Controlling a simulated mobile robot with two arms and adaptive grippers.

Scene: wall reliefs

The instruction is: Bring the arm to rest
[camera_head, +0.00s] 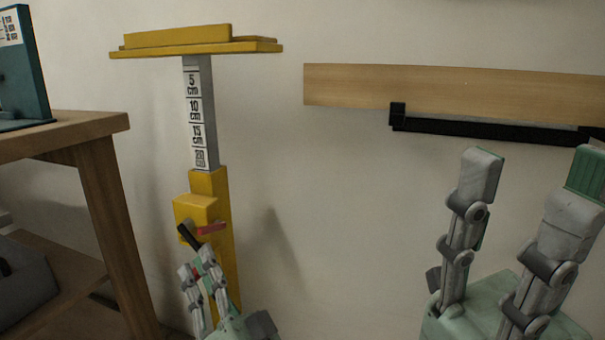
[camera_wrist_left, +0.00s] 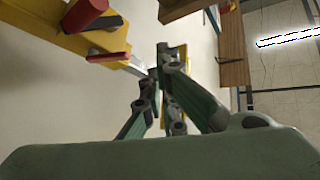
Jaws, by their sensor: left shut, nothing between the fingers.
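My left gripper (camera_head: 196,262) is low in the head view, in front of the lower part of a yellow stand (camera_head: 207,182). Its fingers are shut and empty; they also show in the left wrist view (camera_wrist_left: 168,62). The fingertips appear just below a black handle (camera_head: 188,237) and a small red lever (camera_head: 211,228) on the stand; I cannot tell if they touch. The left wrist view shows the red lever (camera_wrist_left: 108,57) left of the fingers. My right gripper (camera_head: 530,168) is at the lower right of the head view, its fingers wide apart with nothing between them.
The stand carries a grey scale marked in cm (camera_head: 200,110) and a flat yellow top (camera_head: 195,45). A wooden table (camera_head: 75,128) with a teal object (camera_head: 25,65) stands at left. A wooden board (camera_head: 450,90) with a black bar (camera_head: 490,130) is on the wall.

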